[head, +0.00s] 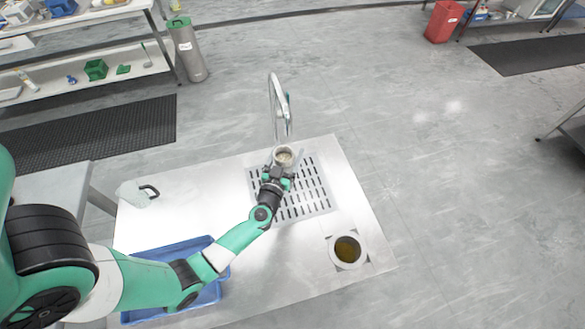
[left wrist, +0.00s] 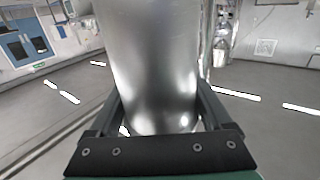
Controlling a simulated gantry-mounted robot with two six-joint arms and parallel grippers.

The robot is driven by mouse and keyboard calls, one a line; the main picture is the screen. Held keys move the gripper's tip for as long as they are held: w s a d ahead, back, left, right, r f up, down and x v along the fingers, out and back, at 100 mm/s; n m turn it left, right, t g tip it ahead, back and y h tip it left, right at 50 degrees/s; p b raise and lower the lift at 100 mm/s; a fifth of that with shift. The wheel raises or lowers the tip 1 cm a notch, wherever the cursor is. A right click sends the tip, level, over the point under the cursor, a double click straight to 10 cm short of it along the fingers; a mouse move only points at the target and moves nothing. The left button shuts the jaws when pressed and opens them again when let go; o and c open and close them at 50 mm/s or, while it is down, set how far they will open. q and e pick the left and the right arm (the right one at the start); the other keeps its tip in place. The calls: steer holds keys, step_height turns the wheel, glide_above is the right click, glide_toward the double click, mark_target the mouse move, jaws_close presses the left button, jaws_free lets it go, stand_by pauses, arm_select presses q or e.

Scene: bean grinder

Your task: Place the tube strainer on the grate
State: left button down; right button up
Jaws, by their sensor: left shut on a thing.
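The tube strainer (head: 284,154) is a round metal cup, seen from above in the head view over the far part of the grate. In the left wrist view its shiny metal wall (left wrist: 155,60) fills the middle, between the two fingers. My left gripper (head: 280,170) is shut on it. The slotted grate (head: 313,190) is set in the pale steel table top. I cannot tell whether the strainer's bottom touches the grate, as its lower part is hidden by the gripper. My right gripper is not in view.
A tall curved faucet (head: 279,105) stands just behind the strainer. A round container with dark contents (head: 347,251) sits at the table's near right. A blue tray (head: 175,250) lies under my left arm, and a clear pitcher (head: 135,194) stands at the left.

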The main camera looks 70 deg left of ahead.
arm_select(q)
step_height(320, 180, down, 6)
steer(key=w+b, duration=0.2)
steer(key=b, duration=0.2)
steer(key=shift+a+r, duration=0.15)
steer(key=shift+a, duration=0.1)
jaws_free()
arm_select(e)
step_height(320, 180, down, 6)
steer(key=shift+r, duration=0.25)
arm_select(q)
steer(key=p+v, duration=0.4)
steer(key=v, duration=0.8)
steer(key=shift+r, duration=0.2)
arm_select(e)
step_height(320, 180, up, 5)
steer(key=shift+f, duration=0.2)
